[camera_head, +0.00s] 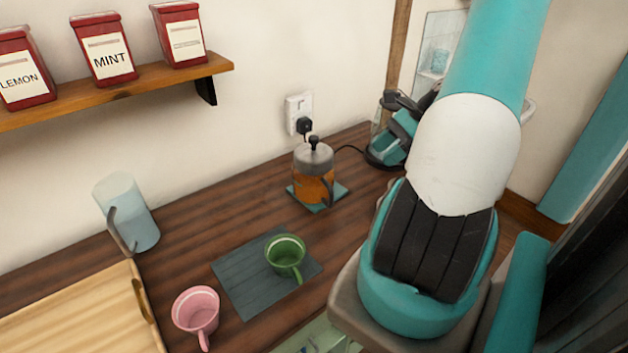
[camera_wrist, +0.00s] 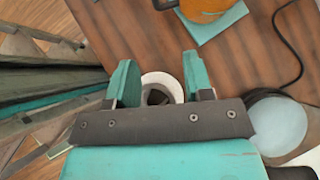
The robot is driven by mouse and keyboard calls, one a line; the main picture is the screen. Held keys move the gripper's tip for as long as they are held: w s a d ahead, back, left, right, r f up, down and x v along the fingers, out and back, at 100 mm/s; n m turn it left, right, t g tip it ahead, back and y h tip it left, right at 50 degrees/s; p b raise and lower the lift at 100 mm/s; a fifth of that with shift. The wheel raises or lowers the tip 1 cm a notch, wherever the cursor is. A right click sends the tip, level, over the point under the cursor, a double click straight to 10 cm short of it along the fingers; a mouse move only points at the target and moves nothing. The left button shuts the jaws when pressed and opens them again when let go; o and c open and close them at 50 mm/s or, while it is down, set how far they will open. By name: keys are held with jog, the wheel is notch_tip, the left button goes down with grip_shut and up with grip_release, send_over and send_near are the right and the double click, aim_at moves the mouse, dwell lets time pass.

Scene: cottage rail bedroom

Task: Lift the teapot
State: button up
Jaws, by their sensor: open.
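The teapot (camera_head: 314,178) is a clear pot of amber tea with a grey lid, a dark knob and a dark handle at its right front. It stands upright on a teal mat (camera_head: 341,196) on the wooden counter. In the wrist view, only its orange lower part (camera_wrist: 204,8) shows at the top edge, on the mat (camera_wrist: 222,27). My gripper (camera_wrist: 162,75) is open, with its two teal fingers apart and below the teapot in that view, not touching it. In the head view, my arm hides much of the gripper area, and I cannot clearly make out the fingers.
A green cup (camera_head: 285,254) on a dark mat (camera_head: 240,279), a pink cup (camera_head: 197,310), a glass jug (camera_head: 130,215) and a wooden tray (camera_head: 80,320) stand left. A cable (camera_wrist: 288,45) runs to a round base (camera_wrist: 277,125). A white ring (camera_wrist: 165,82) shows between the fingers.

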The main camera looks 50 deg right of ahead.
aim_at(313, 176)
jog(key=p+x, duration=0.2)
jog(key=x, duration=0.6)
jog(key=p+x, duration=0.2)
jog(key=x, duration=0.5)
jog(key=shift+a+f, duration=0.15)
jog(key=shift+a, duration=0.45)
jog(key=shift+w+a+f, duration=0.2)
jog(key=shift+w+f, duration=0.05)
jog(key=shift+f, duration=0.2)
grip_shut()
jog(key=shift+r, duration=0.1)
